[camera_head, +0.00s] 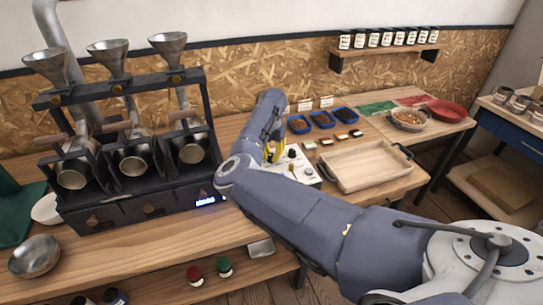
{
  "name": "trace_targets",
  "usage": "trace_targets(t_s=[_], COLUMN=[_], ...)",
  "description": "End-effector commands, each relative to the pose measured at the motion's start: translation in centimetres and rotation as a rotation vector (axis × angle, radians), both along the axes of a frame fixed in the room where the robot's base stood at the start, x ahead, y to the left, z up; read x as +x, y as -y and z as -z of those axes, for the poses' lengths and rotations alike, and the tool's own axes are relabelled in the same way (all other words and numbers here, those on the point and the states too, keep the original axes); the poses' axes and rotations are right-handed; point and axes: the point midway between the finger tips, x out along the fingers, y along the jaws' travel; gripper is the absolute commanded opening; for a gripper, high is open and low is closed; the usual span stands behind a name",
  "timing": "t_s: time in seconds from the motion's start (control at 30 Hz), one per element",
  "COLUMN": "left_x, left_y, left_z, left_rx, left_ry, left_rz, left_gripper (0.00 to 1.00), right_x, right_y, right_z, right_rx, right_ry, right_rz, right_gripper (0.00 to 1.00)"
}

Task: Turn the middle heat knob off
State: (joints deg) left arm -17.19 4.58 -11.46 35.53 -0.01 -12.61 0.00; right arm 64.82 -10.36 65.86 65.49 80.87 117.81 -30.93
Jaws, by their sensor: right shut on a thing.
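A dark roaster (110,190) stands at left with three drums in a row. Brown knobs sit low on its front, one at left (93,221) and one in the middle (149,208). A small lit display is at the right of this front. My right gripper (274,152), yellow and black, is right of the roaster, beside a white control box (304,173) with small knobs. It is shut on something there. My arm hides most of the fingers and what they hold. My left gripper is not in view.
My right arm spans the middle and lower right. A wooden tray (365,172) and blue dishes (322,119) lie beyond it. A metal bowl (35,256) is at front left.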

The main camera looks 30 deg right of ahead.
Motion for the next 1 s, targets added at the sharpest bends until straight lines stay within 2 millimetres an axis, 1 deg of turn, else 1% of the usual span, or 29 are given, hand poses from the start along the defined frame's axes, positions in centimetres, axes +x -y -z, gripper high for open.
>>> trace_targets(t_s=[0.1,0.13,0.4,0.63,0.77,0.87,1.0], left_x=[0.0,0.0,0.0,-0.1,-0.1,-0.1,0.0], left_y=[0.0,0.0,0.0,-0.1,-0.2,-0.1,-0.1], left_z=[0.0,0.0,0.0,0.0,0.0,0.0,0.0], left_rx=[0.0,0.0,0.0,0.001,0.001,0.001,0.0], left_ry=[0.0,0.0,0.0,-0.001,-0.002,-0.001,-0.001], left_rz=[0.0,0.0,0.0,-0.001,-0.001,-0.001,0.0], left_gripper=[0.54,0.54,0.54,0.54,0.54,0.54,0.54], right_x=[0.0,0.0,0.0,0.0,0.0,0.1,0.1], right_y=[0.0,0.0,0.0,0.0,0.0,0.0,0.0], right_z=[0.0,0.0,0.0,0.0,-0.5,-1.6,-3.9], right_rx=[0.0,0.0,0.0,0.0,0.0,-0.001,0.001], right_ry=[0.0,0.0,0.0,0.0,0.001,0.002,0.004], right_rz=[-0.001,-0.001,0.0,0.001,0.001,0.002,0.002], right_gripper=[0.0,0.2,0.52,0.53,0.53,0.53,0.53])
